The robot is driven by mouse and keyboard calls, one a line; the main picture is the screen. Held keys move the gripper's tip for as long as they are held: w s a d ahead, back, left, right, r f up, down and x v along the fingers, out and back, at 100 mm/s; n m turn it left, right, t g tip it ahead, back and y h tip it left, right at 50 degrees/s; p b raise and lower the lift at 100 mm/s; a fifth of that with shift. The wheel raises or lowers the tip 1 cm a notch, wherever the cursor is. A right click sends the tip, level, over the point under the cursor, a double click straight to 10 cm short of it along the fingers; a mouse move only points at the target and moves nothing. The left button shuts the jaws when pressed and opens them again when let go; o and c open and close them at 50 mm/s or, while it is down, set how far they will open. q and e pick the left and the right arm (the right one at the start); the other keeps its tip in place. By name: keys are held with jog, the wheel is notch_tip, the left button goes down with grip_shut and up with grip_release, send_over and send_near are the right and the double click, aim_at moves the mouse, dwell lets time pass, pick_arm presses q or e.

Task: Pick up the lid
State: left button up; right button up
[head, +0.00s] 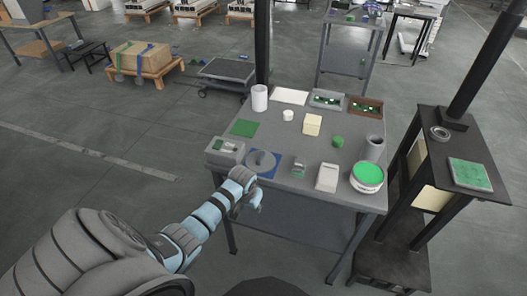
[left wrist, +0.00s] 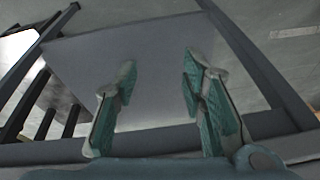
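A round grey piece (head: 262,160), which may be the lid, lies on a blue square (head: 277,172) near the table's front left edge. I cannot be sure that it is the lid. My left gripper (head: 250,203) is in front of the table's front edge, short of the round piece and apart from it. In the left wrist view the two fingers of my left gripper (left wrist: 156,85) are spread, with nothing between them. The lid does not show clearly in that view. My right gripper is out of view.
The table (head: 275,115) also bears a grey bin (head: 224,152), a small jar (head: 298,168), a white box (head: 327,178), a green-filled bowl (head: 367,176) and a grey cup (head: 374,147). A dark post (head: 262,45) rises behind. A dark stand (head: 445,150) is at right.

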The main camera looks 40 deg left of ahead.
pick_arm(q)
jog(key=w+a+r, duration=0.2)
jog(key=w+r, duration=0.2)
jog(key=r, duration=0.9)
jog(key=n, duration=0.2)
send_near(260, 156)
jog(key=b+x, duration=0.3)
jog(key=x, duration=0.6)
jog(key=shift+f, duration=0.1)
jog(key=shift+c, duration=0.5)
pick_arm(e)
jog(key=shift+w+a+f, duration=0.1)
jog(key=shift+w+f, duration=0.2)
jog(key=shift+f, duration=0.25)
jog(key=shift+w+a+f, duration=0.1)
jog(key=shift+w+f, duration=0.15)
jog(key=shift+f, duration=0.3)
pick_arm(q)
grip_shut()
